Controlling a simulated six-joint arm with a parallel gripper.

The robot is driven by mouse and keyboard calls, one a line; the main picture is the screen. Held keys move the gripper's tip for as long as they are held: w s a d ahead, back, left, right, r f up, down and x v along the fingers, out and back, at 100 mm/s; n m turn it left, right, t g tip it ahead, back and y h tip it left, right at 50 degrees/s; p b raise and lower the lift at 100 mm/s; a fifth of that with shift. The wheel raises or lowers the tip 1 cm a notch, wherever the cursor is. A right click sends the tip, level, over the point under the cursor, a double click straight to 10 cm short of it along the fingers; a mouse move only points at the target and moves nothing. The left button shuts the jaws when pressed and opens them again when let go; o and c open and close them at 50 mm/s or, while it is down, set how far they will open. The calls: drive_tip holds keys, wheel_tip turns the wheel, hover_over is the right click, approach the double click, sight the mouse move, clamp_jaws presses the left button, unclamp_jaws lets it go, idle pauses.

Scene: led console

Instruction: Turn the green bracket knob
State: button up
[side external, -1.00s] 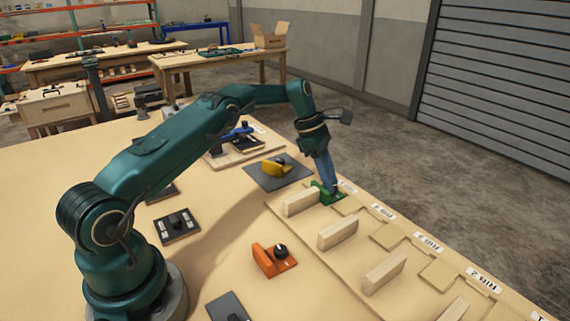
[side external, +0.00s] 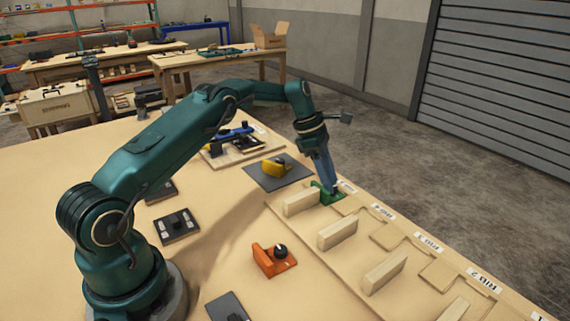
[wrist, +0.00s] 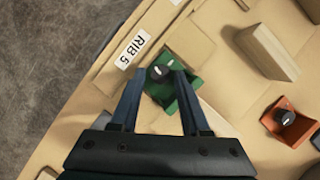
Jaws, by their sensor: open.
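The green bracket (side external: 327,197) sits on the beige panel at the far end of the row of rib blocks. In the wrist view the green bracket (wrist: 184,93) carries a black knob (wrist: 160,73) with a white pointer mark. My gripper (side external: 332,187) points down at the bracket. In the wrist view my gripper (wrist: 160,76) is open, with one finger on each side of the knob. The right finger overlaps part of the bracket. I cannot tell whether the fingers touch the knob.
An orange bracket (side external: 273,262) with a black knob stands on the table nearer the camera. A yellow bracket (side external: 276,168) sits on a dark plate behind. Upright beige blocks (side external: 338,233) line the panel near the green bracket. A "RIB 5" label (wrist: 132,50) lies beside it.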

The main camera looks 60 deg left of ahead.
drive_tip(key=n, duration=0.1)
drive_tip(key=n+y, duration=0.1)
drive_tip(key=n, duration=0.1)
drive_tip(key=n+t, duration=0.1)
drive_tip(key=n, duration=0.1)
drive_tip(key=shift+s+d+y, duration=0.25)
drive_tip(key=shift+d+y, duration=0.1)
drive_tip(key=shift+y, duration=0.05)
drive_tip(key=shift+n, duration=0.4)
drive_tip(key=v, duration=0.4)
drive_tip(key=shift+a+r, duration=0.2)
drive_tip(key=shift+r, duration=0.15)
drive_tip(key=s+d+r+m+t, duration=0.2)
drive_tip(key=s+d+r+m, duration=0.15)
drive_tip(key=r, duration=0.45)
drive_tip(key=s+d+r+m+t, duration=0.1)
drive_tip(key=s+d+r+m, duration=0.15)
drive_tip(key=d+r, duration=0.4)
drive_tip(key=s+d+r+m+t, duration=0.1)
drive_tip(key=s+r+m, duration=0.3)
drive_tip(key=s, duration=0.3)
drive_tip(key=shift+s+r+y, duration=0.2)
drive_tip(key=shift+s+y, duration=0.1)
drive_tip(key=shift+s, duration=0.05)
drive_tip(key=shift+d, duration=0.1)
